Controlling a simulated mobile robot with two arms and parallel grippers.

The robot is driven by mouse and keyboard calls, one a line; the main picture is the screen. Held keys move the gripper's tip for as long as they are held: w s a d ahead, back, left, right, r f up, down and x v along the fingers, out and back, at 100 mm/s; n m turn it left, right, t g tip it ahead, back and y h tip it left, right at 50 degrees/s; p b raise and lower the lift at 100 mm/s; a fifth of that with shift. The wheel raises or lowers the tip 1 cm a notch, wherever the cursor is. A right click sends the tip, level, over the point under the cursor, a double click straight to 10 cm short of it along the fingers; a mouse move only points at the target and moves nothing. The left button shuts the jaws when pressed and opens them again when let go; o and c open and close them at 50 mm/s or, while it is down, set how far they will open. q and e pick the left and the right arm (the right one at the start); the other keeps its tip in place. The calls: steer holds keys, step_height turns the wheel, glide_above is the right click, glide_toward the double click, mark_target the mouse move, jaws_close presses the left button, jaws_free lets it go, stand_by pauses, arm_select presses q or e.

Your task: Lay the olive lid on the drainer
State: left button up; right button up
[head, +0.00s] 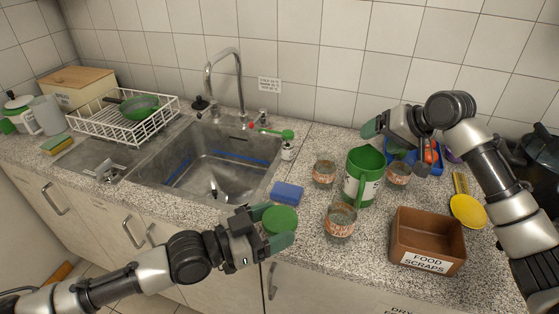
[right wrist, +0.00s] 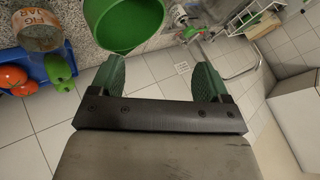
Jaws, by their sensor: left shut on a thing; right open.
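The olive lid (head: 281,220), a round green disc, is held between the green fingers of my left gripper (head: 274,226). That gripper is shut on it in front of the counter's front edge, below the blue sponge in the picture. My right gripper (head: 385,130) is open and empty behind the green jug. In the right wrist view its fingers (right wrist: 159,80) stand apart with nothing between them.
The sink (head: 215,160) with its tall tap lies between the lid and the drainer. A green jug (head: 360,172), glass jars, a brown food scraps box (head: 428,238) and a yellow spoon (head: 467,212) crowd the right counter. A blue sponge (head: 287,192) lies right of the sink.

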steer(key=s+a+r+n+g, duration=0.2)
steer(key=s+a+r, duration=0.1)
steer(key=a, duration=0.4)
steer(key=s+a+r+n+g, duration=0.1)
steer(key=s+a+r+n, duration=0.15)
steer(key=a, duration=0.45)
steer(key=r+n+g+h, duration=0.2)
steer(key=g+h, duration=0.1)
steer(key=h, duration=0.3)
glide_above(279, 218)
step_height(279, 218, down, 13)
steer(key=shift+r, duration=0.2)
